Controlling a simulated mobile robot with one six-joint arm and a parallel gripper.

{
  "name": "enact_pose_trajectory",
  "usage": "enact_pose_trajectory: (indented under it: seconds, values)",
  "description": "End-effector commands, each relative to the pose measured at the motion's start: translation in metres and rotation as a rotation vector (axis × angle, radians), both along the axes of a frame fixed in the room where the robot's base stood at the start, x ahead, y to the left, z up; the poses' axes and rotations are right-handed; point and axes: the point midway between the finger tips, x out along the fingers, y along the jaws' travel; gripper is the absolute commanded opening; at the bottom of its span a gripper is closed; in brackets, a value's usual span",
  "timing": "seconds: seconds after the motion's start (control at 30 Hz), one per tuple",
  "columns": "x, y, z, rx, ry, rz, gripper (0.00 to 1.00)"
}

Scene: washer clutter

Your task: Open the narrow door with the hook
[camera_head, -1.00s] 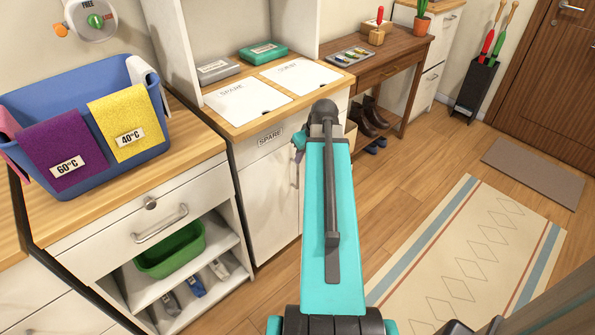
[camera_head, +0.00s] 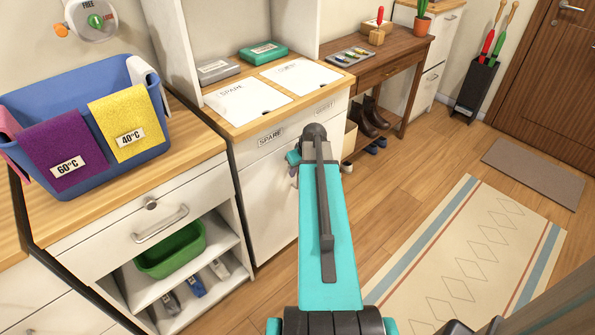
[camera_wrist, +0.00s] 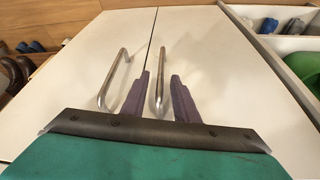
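The white cabinet under the boards has two doors that meet at a thin seam. In the head view its left door (camera_head: 268,205) shows, and my arm covers much of the right one. In the wrist view each door has a metal bar handle: the left handle (camera_wrist: 115,78) and the right handle (camera_wrist: 158,96). My gripper (camera_wrist: 161,75) is open, its two purple fingers apart. The right handle appears between the fingers; I cannot tell whether they touch it. Both doors look shut. I cannot make out a hook, nor which door is narrow.
A blue basket (camera_head: 92,178) with cloths stands on the left counter, above a shelf with a green tub (camera_head: 172,252). Dark boots (camera_head: 372,117) sit under the wooden table (camera_head: 392,62). Floor (camera_head: 400,180) is open right of the cabinet, beside a striped rug (camera_head: 470,262).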

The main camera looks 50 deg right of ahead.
Motion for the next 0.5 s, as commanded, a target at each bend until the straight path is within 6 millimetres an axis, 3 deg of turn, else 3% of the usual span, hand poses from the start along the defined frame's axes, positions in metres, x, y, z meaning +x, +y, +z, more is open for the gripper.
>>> enact_pose_trajectory:
  seconds: [0.47, 0.5]
  values:
    - [0.0033, -0.0007, -0.008, 0.0, -0.001, 0.0, 0.27]
    - [0.0033, -0.0007, -0.008, 0.0, 0.0, 0.0, 0.22]
